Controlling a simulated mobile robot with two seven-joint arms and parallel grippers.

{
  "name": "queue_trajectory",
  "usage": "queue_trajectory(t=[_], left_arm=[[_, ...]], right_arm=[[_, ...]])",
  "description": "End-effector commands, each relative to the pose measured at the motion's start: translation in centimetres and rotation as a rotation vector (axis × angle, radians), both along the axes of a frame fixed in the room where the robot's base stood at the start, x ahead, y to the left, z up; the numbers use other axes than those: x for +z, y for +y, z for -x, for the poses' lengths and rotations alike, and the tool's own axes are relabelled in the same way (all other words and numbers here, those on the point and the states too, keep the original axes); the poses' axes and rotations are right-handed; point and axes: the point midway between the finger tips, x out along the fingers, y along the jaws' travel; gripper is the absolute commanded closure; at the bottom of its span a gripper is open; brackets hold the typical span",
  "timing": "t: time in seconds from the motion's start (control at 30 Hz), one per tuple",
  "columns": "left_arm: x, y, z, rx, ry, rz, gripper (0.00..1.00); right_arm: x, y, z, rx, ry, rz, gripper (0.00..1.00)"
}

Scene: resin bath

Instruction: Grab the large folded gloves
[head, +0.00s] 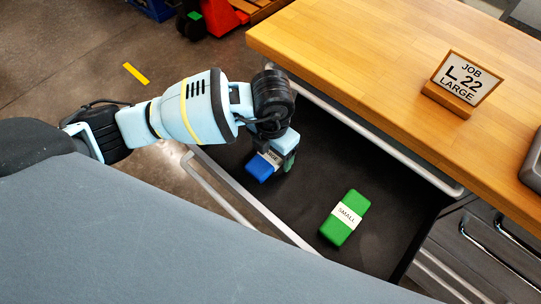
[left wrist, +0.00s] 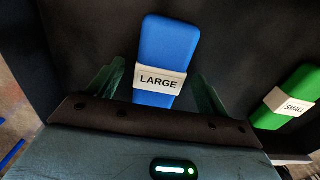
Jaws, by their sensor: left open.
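The large folded gloves (head: 261,168) are a blue bundle with a white band, lying in the open drawer (head: 385,240). The gripper is open and empty. My right gripper is not in view.
A green bundle (head: 345,218) banded SMALL lies in the drawer to the right; it also shows in the left wrist view (left wrist: 288,98). The wooden worktop (head: 370,60) overhangs the drawer's far side and holds a sign (head: 464,80) reading JOB L-22 LARGE. Dark drawer floor between bundles is clear.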

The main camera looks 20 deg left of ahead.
Motion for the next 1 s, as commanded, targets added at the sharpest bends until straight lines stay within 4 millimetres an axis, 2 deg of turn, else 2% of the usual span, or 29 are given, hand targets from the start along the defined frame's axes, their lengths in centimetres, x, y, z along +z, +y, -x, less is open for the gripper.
queue_trajectory(t=[0.1, 0.47, 0.77, 0.87, 1.0], left_arm=[[0.1, 0.0, 0.0, 0.000, 0.000, 0.000, 0.23], [0.1, 0.0, 0.0, 0.000, 0.000, 0.000, 0.70], [0.6, 0.0, -0.1, 0.000, -0.002, 0.000, 0.71], [1.7, 0.0, -0.1, 0.000, -0.002, 0.001, 0.71], [4.4, 0.0, -0.1, -0.001, -0.005, 0.001, 0.71]], right_arm=[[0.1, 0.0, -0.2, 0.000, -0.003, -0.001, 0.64], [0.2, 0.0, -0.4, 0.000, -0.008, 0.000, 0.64], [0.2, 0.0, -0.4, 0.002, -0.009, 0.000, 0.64], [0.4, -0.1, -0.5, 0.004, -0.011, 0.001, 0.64], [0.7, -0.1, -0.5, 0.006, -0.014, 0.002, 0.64]])
